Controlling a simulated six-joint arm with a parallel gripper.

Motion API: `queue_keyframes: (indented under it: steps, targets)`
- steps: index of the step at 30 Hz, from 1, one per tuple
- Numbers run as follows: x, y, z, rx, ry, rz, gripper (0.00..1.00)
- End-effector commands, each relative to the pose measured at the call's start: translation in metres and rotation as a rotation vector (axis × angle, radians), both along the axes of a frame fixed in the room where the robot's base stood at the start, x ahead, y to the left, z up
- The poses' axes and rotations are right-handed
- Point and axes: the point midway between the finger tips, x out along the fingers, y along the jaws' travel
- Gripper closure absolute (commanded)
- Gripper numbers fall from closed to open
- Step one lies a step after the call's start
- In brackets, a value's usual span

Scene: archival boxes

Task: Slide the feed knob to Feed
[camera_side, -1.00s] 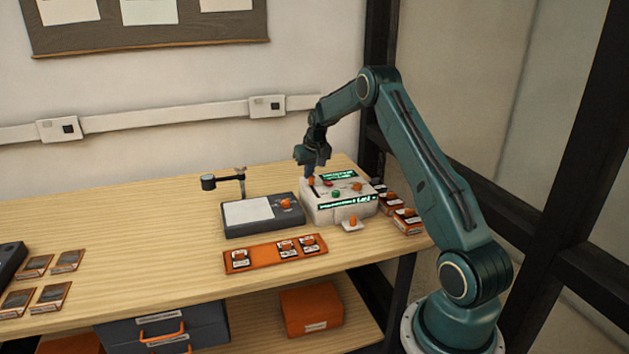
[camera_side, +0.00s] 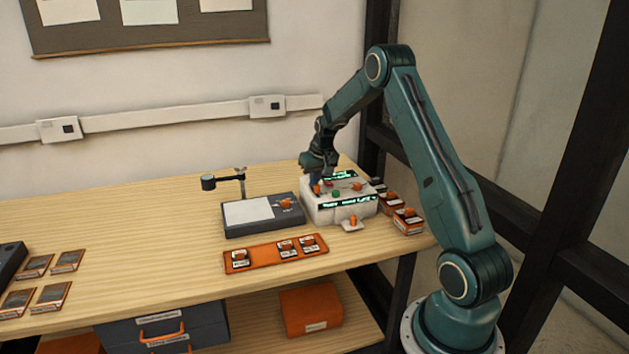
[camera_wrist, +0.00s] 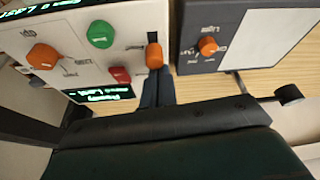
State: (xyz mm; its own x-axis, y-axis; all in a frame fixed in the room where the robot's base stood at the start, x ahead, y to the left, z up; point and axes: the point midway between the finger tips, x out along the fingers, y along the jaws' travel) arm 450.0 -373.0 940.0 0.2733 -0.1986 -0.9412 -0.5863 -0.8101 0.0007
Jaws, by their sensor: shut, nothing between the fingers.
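The white machine box (camera_side: 322,212) stands near the right end of the bench. Its orange feed knob (camera_side: 317,189) is at the left side of the top panel. In the wrist view the feed knob (camera_wrist: 154,55) sits in a dark slot, and a short bit of slot shows above it. My gripper (camera_wrist: 155,80) is shut and empty, its fingertips right against or just beside the knob on the lower side; I cannot tell if they touch. The side view shows my gripper (camera_side: 327,176) low over the panel, just behind the knob. The small labels by the slot are not readable.
On the same panel are a green button (camera_wrist: 101,34), a red button (camera_wrist: 119,75) and another orange knob (camera_wrist: 42,56). A dark grey device (camera_side: 262,219) with its own knob stands close on the left. An orange tray (camera_side: 262,258) lies in front.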

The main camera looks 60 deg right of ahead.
Motion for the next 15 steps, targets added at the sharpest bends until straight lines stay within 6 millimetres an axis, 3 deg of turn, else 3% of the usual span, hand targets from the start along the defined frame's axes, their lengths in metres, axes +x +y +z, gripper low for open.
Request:
queue_keyframes:
  steps: [15]
  targets:
    - [0.0011,-0.0002,-0.0040,0.011,0.013,0.001,1.00]
